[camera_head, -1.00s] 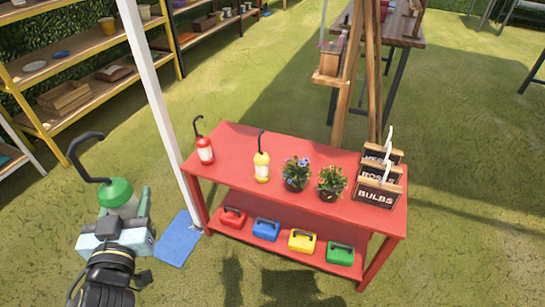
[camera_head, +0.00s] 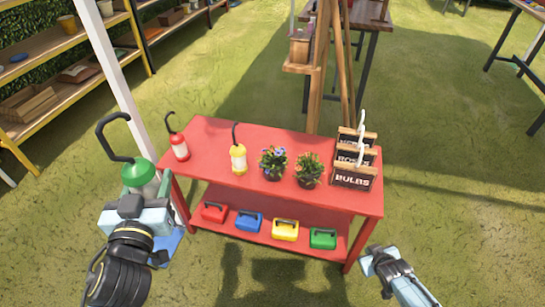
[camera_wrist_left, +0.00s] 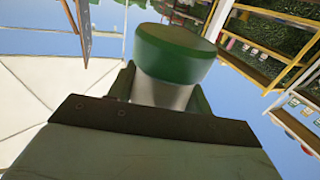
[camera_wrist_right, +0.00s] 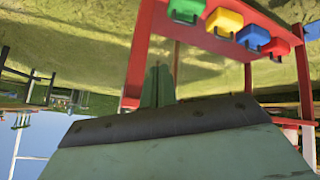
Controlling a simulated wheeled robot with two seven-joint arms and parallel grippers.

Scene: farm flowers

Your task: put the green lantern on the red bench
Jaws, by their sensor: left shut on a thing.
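The green lantern (camera_head: 139,174) has a green cap, a pale body and a black hook. It is upright in my left gripper (camera_head: 140,203), left of the bench and apart from it. Its green end (camera_wrist_left: 175,50) fills the middle of the left wrist view, between the fingers. The red bench (camera_head: 330,199) stands ahead with a top and a lower shelf. My right gripper (camera_head: 372,262) is off the bench's front right corner; its fingers (camera_wrist_right: 158,85) look together and empty in the right wrist view.
On the bench top are a red lantern (camera_head: 179,148), a yellow lantern (camera_head: 238,160), two potted plants (camera_head: 272,165) and wooden signed crates (camera_head: 352,180). Several coloured boxes sit on the shelf. A white post (camera_head: 108,65) rises by the left end. The top's front strip is bare.

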